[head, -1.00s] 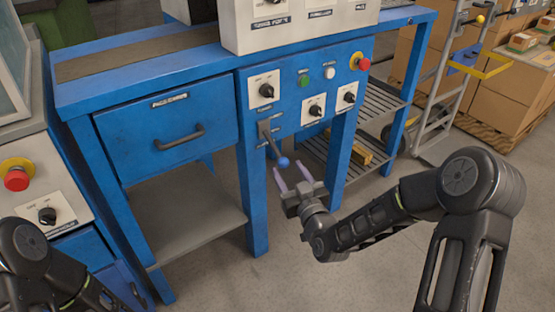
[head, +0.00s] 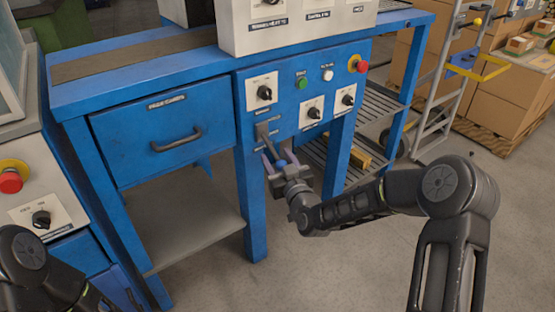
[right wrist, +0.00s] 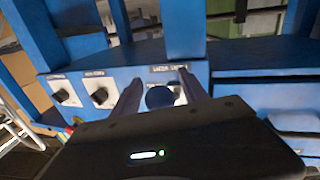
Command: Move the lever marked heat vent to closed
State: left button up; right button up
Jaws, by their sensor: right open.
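The lever (head: 268,140) is on the blue front panel of the bench, below a black knob, and slants down to a blue ball end (head: 281,162). My right gripper (head: 273,161) is open at the lever, its fingers on either side of the ball. In the right wrist view the dark blue ball (right wrist: 160,97) sits between the two open fingers (right wrist: 158,88); I cannot tell whether they touch it. The label near the lever is too small to read surely. My left arm shows at the lower left, but its gripper is out of view.
Above and right of the lever are black knobs (head: 264,93), a green button (head: 302,83), a white button (head: 327,74) and a red stop button (head: 361,67). A drawer (head: 165,135) is to the left. A bench leg (head: 252,205) stands just below the lever.

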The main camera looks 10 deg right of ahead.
grip_shut()
dwell(0.4)
dwell(0.9)
